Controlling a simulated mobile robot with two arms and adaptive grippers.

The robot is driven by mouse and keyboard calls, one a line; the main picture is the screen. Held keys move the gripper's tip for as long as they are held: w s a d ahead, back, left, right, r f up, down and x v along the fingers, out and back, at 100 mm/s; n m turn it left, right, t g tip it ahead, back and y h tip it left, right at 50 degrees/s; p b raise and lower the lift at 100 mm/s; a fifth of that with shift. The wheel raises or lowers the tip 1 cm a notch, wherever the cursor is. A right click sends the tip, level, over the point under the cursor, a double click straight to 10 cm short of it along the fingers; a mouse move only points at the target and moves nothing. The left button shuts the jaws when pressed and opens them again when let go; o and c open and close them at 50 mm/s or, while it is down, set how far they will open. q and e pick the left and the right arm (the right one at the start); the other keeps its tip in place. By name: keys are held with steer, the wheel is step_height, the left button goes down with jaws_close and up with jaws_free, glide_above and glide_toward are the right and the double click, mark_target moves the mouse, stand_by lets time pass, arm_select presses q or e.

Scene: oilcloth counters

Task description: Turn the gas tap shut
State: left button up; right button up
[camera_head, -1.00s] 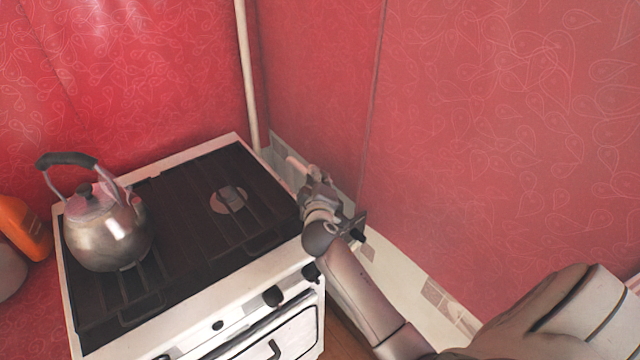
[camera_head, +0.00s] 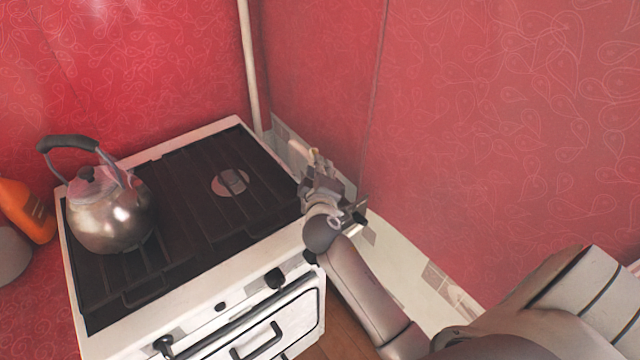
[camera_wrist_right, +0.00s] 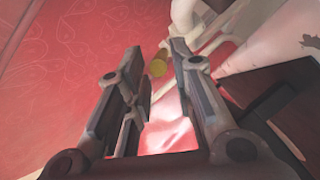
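A small yellow piece, which looks like the gas tap's handle (camera_wrist_right: 158,63), shows just beyond and between the fingertips of my right gripper (camera_wrist_right: 155,52) in the wrist view. The fingers are apart with nothing between their pads. The rest of the tap is hidden behind the gripper there. A white pipe (camera_wrist_right: 184,18) runs near the tap in the wrist view. My left gripper is not in view.
The white stove (camera_head: 215,255) with a dark top stands left of my right arm, close to it. A metal kettle (camera_head: 108,215) sits on its left side. An orange bottle (camera_head: 28,210) is at far left. The red wall (camera_head: 480,130) closes off the right.

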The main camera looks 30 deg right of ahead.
steer(key=v, duration=0.8)
steer(key=shift+s+a, duration=0.15)
steer(key=shift+s, duration=0.1)
steer(key=shift+c, duration=0.5)
